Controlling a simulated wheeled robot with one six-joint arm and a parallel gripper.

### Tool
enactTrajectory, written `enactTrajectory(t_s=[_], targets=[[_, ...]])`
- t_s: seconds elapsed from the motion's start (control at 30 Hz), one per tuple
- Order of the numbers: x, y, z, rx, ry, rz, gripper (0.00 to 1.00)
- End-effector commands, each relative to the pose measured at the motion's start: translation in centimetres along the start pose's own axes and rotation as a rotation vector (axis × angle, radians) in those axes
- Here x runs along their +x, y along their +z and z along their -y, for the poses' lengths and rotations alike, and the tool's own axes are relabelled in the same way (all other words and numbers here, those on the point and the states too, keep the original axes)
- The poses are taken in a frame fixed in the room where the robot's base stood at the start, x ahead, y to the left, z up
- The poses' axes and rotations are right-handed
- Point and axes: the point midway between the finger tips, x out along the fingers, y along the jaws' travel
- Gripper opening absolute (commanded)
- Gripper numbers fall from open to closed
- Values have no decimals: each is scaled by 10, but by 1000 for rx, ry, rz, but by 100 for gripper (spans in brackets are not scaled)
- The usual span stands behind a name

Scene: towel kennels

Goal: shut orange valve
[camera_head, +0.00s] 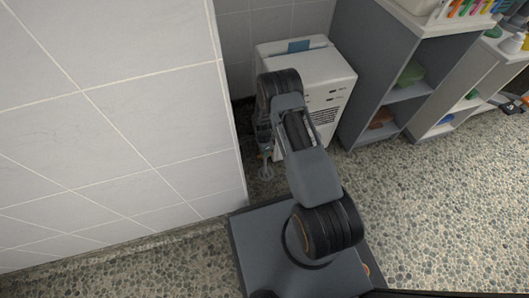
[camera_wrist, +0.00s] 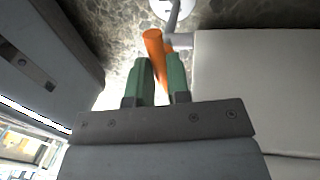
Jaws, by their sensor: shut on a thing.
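The orange valve handle (camera_wrist: 153,48) shows in the wrist view, just beyond and between my green fingertips. A pale pipe stub (camera_wrist: 182,40) with a round fitting (camera_wrist: 172,8) adjoins it. My gripper (camera_wrist: 160,72) is shut on the orange handle, with one finger on each side; the part between the fingers is partly hidden. In the head view my gripper (camera_head: 265,153) is small, low between the tiled wall and the white appliance, and the valve is too small or hidden to make out clearly.
A white tiled wall (camera_head: 110,110) stands close on the left. The white appliance (camera_head: 325,75) is just right of the gripper. Grey shelves (camera_head: 375,70) hold items farther right. The pebbled floor (camera_head: 440,205) is open at the lower right.

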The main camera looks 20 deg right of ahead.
Motion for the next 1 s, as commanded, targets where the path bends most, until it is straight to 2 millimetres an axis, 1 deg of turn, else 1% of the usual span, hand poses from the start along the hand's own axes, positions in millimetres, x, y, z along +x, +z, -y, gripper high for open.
enactTrajectory(t_s=[0.57,0.6,0.83,1.0], targets=[[0,-2,0,29,-2,5,0],[0,-2,0,29,-2,5,20],[0,0,0,24,-1,4,42],[0,1,0,23,0,4,42]])
